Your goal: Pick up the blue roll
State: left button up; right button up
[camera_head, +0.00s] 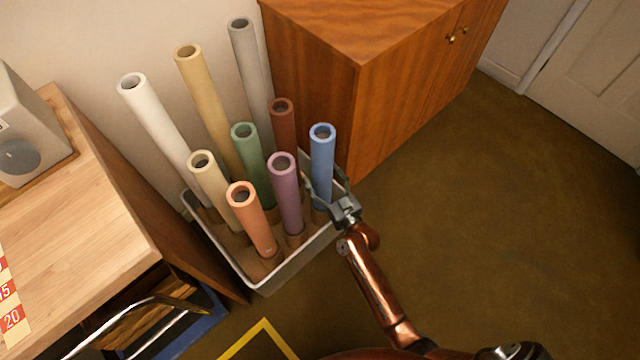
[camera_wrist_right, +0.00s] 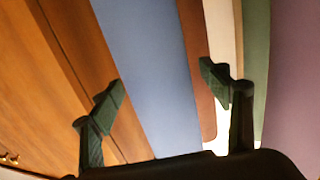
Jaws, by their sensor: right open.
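The blue roll (camera_head: 322,165) stands upright at the right corner of a pale bin (camera_head: 268,286) on the floor. My right gripper (camera_head: 330,196) is at the lower visible part of the blue roll, just above the bin's rim. In the right wrist view, the open fingers of my right gripper (camera_wrist_right: 161,84) stand on either side of the blue roll (camera_wrist_right: 152,70), with gaps showing beside it. The roll's lower end is hidden by the gripper and bin. My left gripper is not in view.
Purple (camera_head: 285,195), orange (camera_head: 250,220), green (camera_head: 250,155), brown (camera_head: 283,120) and several paler rolls share the bin. A wooden cabinet (camera_head: 315,75) stands close behind the blue roll. A wooden table (camera_head: 85,200) is at left. Open floor (camera_head: 480,210) lies to the right.

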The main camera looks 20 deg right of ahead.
jog(key=shift+c, duration=0.3)
jog(key=c, duration=1.3)
jog(key=shift+r, duration=0.1)
